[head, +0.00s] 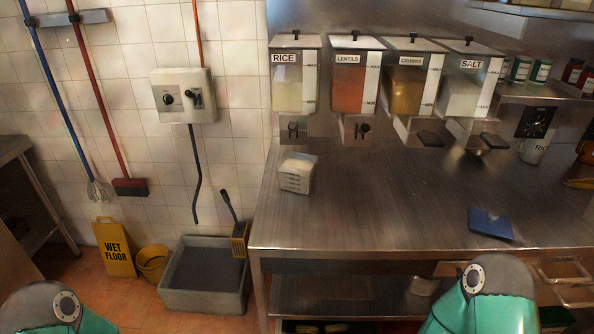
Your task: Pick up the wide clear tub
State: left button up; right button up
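Only teal and grey parts of my two arms show at the bottom left and bottom right. Neither gripper is in view.
The steel counter (370,215) is mostly bare in the middle. Dispensers for rice (296,90), lentils (352,90), crumbs (409,92) and salt (467,95) line the wall. A blue flat item (490,224) lies right. A grey bin (203,290) stands on the floor.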

aim_at(296, 172)
jog(key=u, duration=0.65)
jog(key=k, duration=0.9)
jog(key=z, duration=0.35)
jog(key=i, duration=1.3)
jog(key=u, duration=0.05)
